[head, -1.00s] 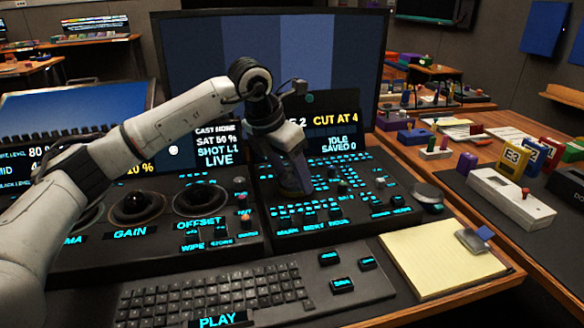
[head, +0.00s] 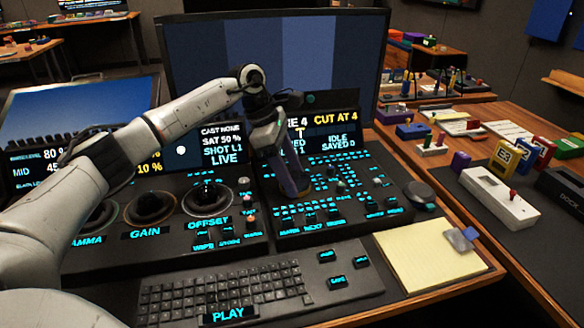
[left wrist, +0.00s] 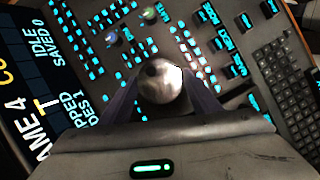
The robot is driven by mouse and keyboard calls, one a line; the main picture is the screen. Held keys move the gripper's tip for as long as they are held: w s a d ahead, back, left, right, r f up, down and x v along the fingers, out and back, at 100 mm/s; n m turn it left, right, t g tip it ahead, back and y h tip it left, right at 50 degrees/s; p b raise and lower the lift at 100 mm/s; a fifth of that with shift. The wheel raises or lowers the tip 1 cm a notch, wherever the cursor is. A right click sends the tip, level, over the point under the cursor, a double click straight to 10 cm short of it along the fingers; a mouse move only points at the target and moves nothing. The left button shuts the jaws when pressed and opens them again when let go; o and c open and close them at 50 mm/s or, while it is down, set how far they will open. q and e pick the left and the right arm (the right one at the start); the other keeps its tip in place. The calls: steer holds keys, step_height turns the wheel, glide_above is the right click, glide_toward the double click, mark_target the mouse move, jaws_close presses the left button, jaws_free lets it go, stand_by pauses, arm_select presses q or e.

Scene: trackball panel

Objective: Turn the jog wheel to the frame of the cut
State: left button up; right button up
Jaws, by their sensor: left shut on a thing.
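My left gripper (head: 296,192) points down onto the right-hand control panel (head: 262,238). In the left wrist view the gripper (left wrist: 165,100) is shut on a round pale grey knob with a dark spot on top, which I take to be the jog wheel (left wrist: 162,84). The fingers stand on either side of it. In the head view the gripper hides the wheel. The panel's display (head: 334,132) reads frame 4, partly covered by my arm, and "CUT AT 4". It also shows "IDLE" and "SAVED 0". My right gripper is not in view.
Lit buttons and small knobs surround the wheel. Three trackballs, one of them the offset ball (head: 207,196), sit to the left. A keyboard (head: 225,290) and yellow notepad (head: 428,255) lie in front. A round dark puck (head: 420,194) sits at the panel's right edge.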

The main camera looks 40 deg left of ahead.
arm_select(q)
steer(key=shift+w+m+g+p, duration=0.1)
steer(key=shift+m+g+p, duration=0.25)
steer(key=shift+m, duration=0.65)
steer(key=o, duration=1)
steer(key=shift+o, duration=0.2)
steer(key=v, duration=1)
steer(key=shift+a+r+p, duration=0.15)
steer(key=shift+p, duration=0.25)
